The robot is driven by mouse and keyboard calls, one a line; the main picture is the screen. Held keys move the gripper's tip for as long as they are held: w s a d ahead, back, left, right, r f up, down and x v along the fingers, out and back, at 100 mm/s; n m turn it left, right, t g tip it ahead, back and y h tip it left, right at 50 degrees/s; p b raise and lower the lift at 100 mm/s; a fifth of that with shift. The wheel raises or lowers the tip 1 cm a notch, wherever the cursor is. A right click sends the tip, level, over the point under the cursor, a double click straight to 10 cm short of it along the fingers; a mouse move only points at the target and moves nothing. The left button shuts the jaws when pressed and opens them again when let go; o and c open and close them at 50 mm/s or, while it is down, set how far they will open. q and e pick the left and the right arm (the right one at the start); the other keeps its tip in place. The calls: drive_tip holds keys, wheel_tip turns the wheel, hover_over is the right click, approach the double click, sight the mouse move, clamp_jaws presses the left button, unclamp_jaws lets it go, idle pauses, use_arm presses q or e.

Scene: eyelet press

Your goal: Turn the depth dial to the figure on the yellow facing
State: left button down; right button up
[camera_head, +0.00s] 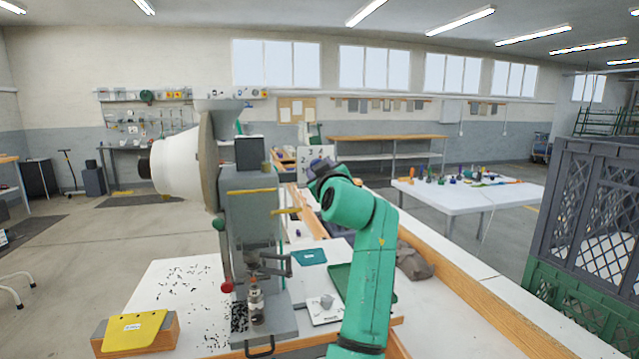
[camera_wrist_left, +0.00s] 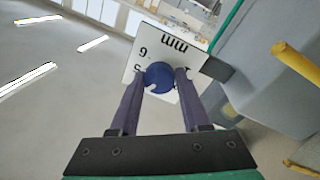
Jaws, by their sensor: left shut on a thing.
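The depth dial is a blue round knob (camera_wrist_left: 159,76) on a white figure plate (camera_wrist_left: 150,50) marked "mm", with a 6 and part of another figure showing in the left wrist view. The plate's upper part (camera_head: 318,152) also shows in the head view, behind my wrist. My left gripper (camera_wrist_left: 160,78) is shut on the knob, one finger at each side. A small pale notch shows at the knob's lower left edge; the figure it marks is unclear. The yellow facing (camera_head: 135,331) lies on a wooden block at front left; its white label is too small to read.
The grey press (camera_head: 252,215) stands on the bench with a large white cone and disc at its left, a red-knobbed lever (camera_head: 227,286) and a crank. A teal tray (camera_head: 310,257) lies beside it. Dark crates (camera_head: 600,200) stand at right.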

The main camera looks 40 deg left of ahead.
use_arm(q)
drive_tip(key=shift+n+b, duration=0.45)
drive_tip(key=shift+n, duration=0.25)
drive_tip(key=shift+c, duration=2)
unclamp_jaws()
drive_tip(key=b+v, duration=0.5)
drive_tip(key=v, duration=0.9)
drive_tip(key=shift+d+b, duration=0.3)
